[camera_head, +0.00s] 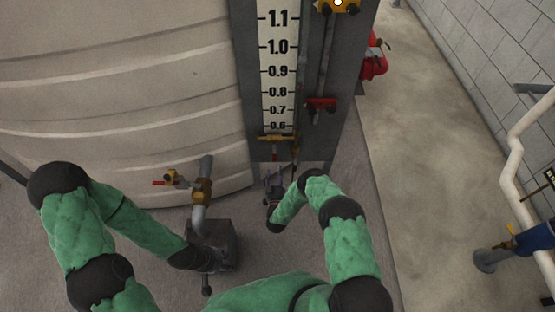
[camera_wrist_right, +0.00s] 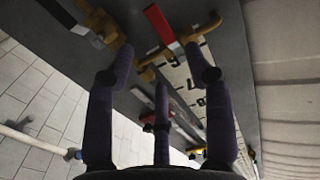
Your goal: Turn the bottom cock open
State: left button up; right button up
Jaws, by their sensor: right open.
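The bottom cock (camera_head: 277,138) is a brass fitting with a red handle at the foot of the white level scale. In the right wrist view, a red handle (camera_wrist_right: 160,25) and brass body (camera_wrist_right: 203,29) lie just beyond my right fingertips. My right gripper (camera_head: 275,174) is just below the cock, and its fingers are spread with nothing between them. The right gripper also shows in its wrist view (camera_wrist_right: 161,62). My left gripper (camera_head: 212,258) is low beside the grey box; its fingers are not clear.
A large pale tank (camera_head: 130,80) fills the left. A brass valve (camera_head: 201,190) with a red handle stands on a grey pipe above a dark grey box (camera_head: 225,238). A red lever (camera_head: 321,104) is higher on the gauge panel. Open floor (camera_head: 440,190) lies to the right.

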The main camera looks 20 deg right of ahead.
aim_at(274, 154)
jog(key=shift+b+x, duration=1.75)
jog(key=shift+x, duration=3.15)
grip_shut()
